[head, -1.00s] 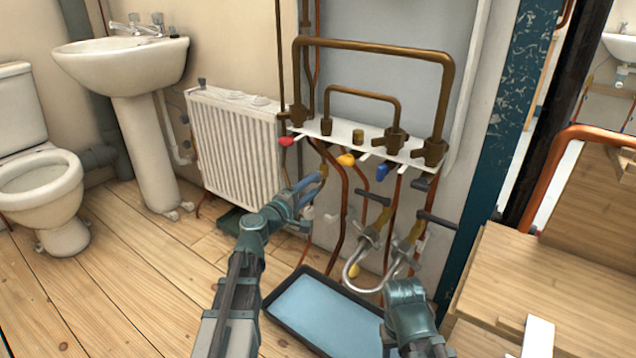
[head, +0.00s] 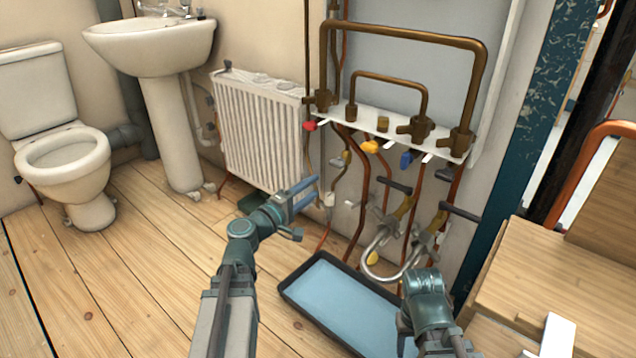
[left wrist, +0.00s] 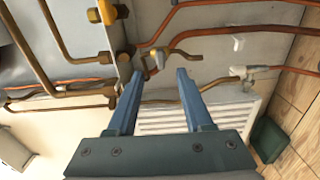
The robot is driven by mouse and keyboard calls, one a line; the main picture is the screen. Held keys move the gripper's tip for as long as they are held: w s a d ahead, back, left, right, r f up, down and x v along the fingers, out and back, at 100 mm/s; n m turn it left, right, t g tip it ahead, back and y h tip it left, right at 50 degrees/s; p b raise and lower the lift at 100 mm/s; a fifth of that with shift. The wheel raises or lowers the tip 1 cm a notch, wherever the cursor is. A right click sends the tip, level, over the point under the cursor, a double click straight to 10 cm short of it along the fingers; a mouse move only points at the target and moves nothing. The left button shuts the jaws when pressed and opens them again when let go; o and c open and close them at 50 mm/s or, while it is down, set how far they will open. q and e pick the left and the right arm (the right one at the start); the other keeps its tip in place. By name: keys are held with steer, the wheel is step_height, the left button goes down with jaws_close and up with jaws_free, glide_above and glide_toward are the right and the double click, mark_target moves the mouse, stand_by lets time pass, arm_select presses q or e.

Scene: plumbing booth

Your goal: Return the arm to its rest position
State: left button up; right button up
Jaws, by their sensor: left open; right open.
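My left gripper (head: 308,190) is open and empty, held in the air in front of the pipes, above the floor near the radiator's right side. In the left wrist view its two blue fingers (left wrist: 158,78) are spread apart with nothing between them; pipes and a yellow-handled valve (left wrist: 156,56) show beyond. My left arm (head: 240,245) reaches up from the bottom of the head view. My right arm (head: 427,290) shows at the lower right, in front of the blue tray; its gripper fingers cannot be made out.
A white manifold board (head: 372,122) carries brass pipes and coloured valves. A silver U-shaped pipe (head: 378,272) hangs below. A blue tray (head: 290,287) lies on the floor. A radiator (head: 262,130), sink (head: 150,45) and toilet (head: 65,165) stand left; a wooden bench (head: 525,265) stands right. Floor at left is clear.

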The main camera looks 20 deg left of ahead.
arm_select(q)
steer(key=s+d+m+g+h+p, duration=0.1)
steer(key=d+m+g+p, duration=0.1)
steer(key=d, duration=0.3)
steer(key=s+d+m+g+h+p, duration=0.1)
steer(key=s+d+m+g+p, duration=0.1)
steer(key=d, duration=0.4)
steer(key=s+d+m+g+h+p, duration=0.1)
steer(key=s+d+m+g+p, duration=0.1)
steer(key=d+m+g+p, duration=0.2)
steer(key=shift+d+f+m+p, duration=0.2)
steer(key=shift+d+p, duration=0.15)
steer(key=shift+d, duration=0.25)
steer(key=shift+d+f+m+p, duration=0.2)
steer(key=shift+d+p, duration=0.1)
steer(key=shift+d, duration=0.3)
steer(key=s+d+f+m+g+y+p, duration=0.2)
steer(key=s+d+m+g+p, duration=0.2)
steer(key=s+d+g+p, duration=0.15)
steer(key=s+a+r+m+g+y+p, duration=0.1)
steer(key=s+r+m+g+y+p, duration=0.1)
steer(key=s+m+y+p, duration=0.3)
steer(key=s+a+r+g+y+p, duration=0.2)
steer(key=s+y+p, duration=0.15)
steer(key=s, duration=0.25)
step_height(320, 180, up, 37)
steer(key=p, duration=3.7)
steer(key=shift+d, duration=0.15)
steer(key=shift+f, duration=0.1)
steer(key=shift+c, duration=0.2)
